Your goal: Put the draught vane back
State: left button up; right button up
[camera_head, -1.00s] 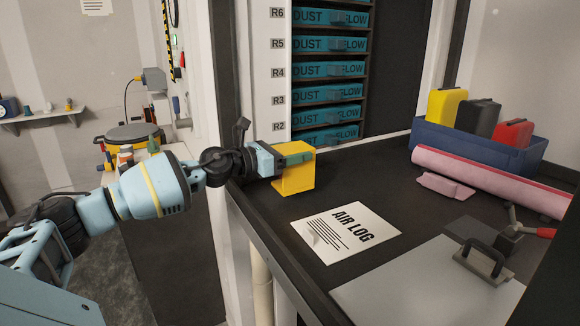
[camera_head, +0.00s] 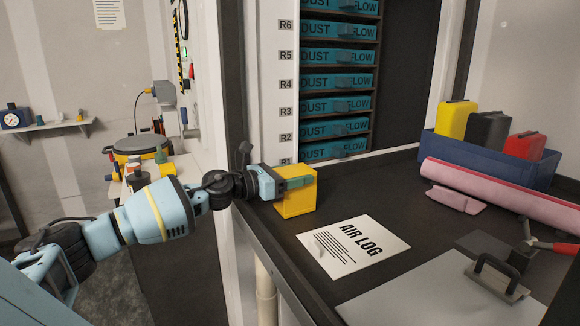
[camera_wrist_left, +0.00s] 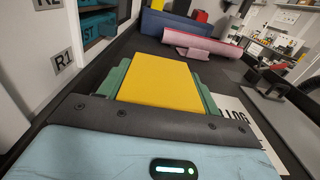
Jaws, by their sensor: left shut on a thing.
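My left gripper (camera_head: 297,183) is shut on a yellow block (camera_head: 296,202) at the left edge of the dark bench. In the left wrist view, the green fingers lie along both sides of the yellow block (camera_wrist_left: 158,84). I cannot tell whether its underside touches the bench. No thing is plainly marked as the draught vane, and I cannot tell whether the yellow block is it. My right gripper is not in view.
A rack of teal drawers (camera_head: 337,81) stands behind the block. An AIR LOG sheet (camera_head: 345,250) lies to its right. Further right are a blue bin (camera_head: 480,158) of coloured cases, a pink roll (camera_head: 500,190) and a grey plate with a handle (camera_head: 420,295).

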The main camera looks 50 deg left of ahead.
pick_arm(q)
jog(key=shift+f, duration=0.25)
jog(key=o, duration=1.1)
jog(key=shift+r, duration=0.1)
jog(key=shift+o, duration=0.3)
